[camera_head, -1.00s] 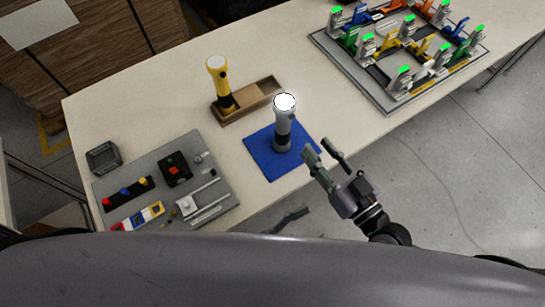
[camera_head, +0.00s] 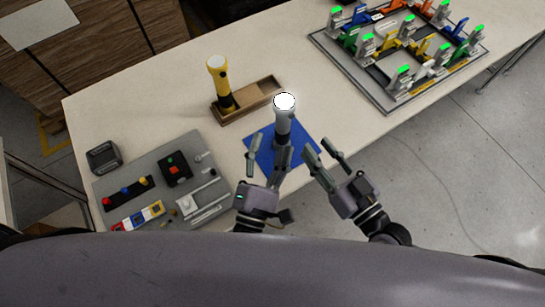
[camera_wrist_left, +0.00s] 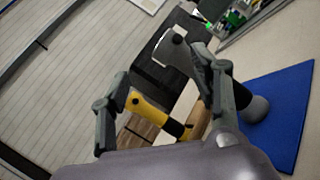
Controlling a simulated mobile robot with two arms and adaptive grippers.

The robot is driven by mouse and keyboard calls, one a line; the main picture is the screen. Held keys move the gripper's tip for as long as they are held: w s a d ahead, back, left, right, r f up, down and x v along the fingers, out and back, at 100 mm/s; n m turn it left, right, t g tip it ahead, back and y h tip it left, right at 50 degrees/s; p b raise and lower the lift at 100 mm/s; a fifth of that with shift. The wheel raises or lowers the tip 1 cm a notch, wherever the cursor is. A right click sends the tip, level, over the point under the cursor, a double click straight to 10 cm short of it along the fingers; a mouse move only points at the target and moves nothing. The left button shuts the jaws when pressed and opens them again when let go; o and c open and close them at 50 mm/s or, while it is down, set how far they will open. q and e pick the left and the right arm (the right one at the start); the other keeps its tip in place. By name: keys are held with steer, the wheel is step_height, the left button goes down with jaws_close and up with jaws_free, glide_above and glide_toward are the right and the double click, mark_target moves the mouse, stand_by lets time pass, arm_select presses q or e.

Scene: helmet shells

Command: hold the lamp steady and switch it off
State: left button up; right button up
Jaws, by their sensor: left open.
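The grey lamp (camera_head: 283,122) stands upright on a blue mat (camera_head: 264,152), and its round top glows white. My left gripper (camera_head: 270,146) is open and empty, just in front of the lamp and to its left; its right finger covers part of the lamp's base. In the left wrist view the lamp (camera_wrist_left: 178,52) lies partly behind the right-hand finger, not between the fingers (camera_wrist_left: 160,70). I cannot tell if that finger touches it. My right gripper (camera_head: 322,148) is open and empty to the right of the lamp, by the mat's right edge.
A yellow flashlight (camera_head: 221,85) stands in a wooden tray (camera_head: 262,90) behind the mat. A grey board (camera_head: 205,157) with buttons and small parts lies at left, beside a dark box (camera_head: 103,157). A large fixture board (camera_head: 380,92) with coloured clamps fills the back right.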

mark_target(282, 123)
arm_select(q)
steer(key=w+f+n+g, duration=0.1)
steer(key=w+n, duration=0.2)
steer(key=w+d+f+n, duration=0.1)
steer(key=w+n, duration=0.2)
steer(key=w, duration=0.1)
steer(key=w+d+f+n+g+y, duration=0.1)
steer(key=w+n, duration=0.2)
steer(key=w, duration=0.1)
steer(key=shift+w+d+n+g, duration=0.1)
steer(key=shift+d+n+g, duration=0.15)
steer(key=shift+n+g, duration=0.05)
arm_select(e)
steer(key=shift+w, duration=0.1)
arm_select(q)
steer(key=shift+c, duration=0.3)
jaws_close()
arm_select(e)
jaws_close()
stand_by(0.5)
stand_by(1.0)
